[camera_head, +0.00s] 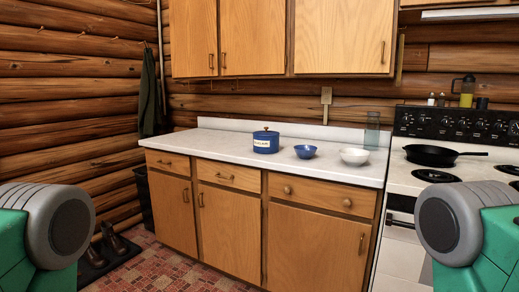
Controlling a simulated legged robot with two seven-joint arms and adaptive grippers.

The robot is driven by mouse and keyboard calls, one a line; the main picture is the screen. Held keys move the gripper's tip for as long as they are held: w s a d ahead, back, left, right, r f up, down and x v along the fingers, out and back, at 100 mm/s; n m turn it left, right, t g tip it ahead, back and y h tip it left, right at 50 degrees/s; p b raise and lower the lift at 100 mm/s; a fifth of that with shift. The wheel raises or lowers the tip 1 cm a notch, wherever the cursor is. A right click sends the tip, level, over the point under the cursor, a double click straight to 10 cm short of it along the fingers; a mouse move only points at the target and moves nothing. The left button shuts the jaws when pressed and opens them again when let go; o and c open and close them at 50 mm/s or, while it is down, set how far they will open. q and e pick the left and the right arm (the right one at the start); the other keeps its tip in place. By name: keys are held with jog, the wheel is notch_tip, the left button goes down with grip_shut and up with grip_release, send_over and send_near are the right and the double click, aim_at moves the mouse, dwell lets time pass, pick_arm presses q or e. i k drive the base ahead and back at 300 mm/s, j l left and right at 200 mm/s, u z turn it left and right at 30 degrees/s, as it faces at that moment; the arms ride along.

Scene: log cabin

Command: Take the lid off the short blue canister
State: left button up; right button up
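The short blue canister (265,145) stands upright on the white countertop, left of a blue bowl. It has a pale label on its front. Its blue lid (266,133) sits on top, with a small dark knob in the middle. Parts of my two arms show at the lower left and lower right edges, well short of the counter. Neither of my grippers is in view.
A blue bowl (305,151), a white bowl (354,156) and a clear glass container (372,131) stand right of the canister on the countertop (215,142). A black pan (432,155) rests on the stove at right. Upper cabinets (343,36) hang above.

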aim_at(265, 134)
jog(key=i+l, duration=0.1)
jog(key=i, duration=0.2)
jog(key=i+l, duration=0.1)
jog(key=i, duration=0.25)
jog(key=i+j, duration=0.2)
jog(key=i, duration=0.25)
jog(key=i+j, duration=0.25)
jog(key=i, duration=0.15)
jog(key=i+j, duration=0.2)
jog(key=i, duration=0.25)
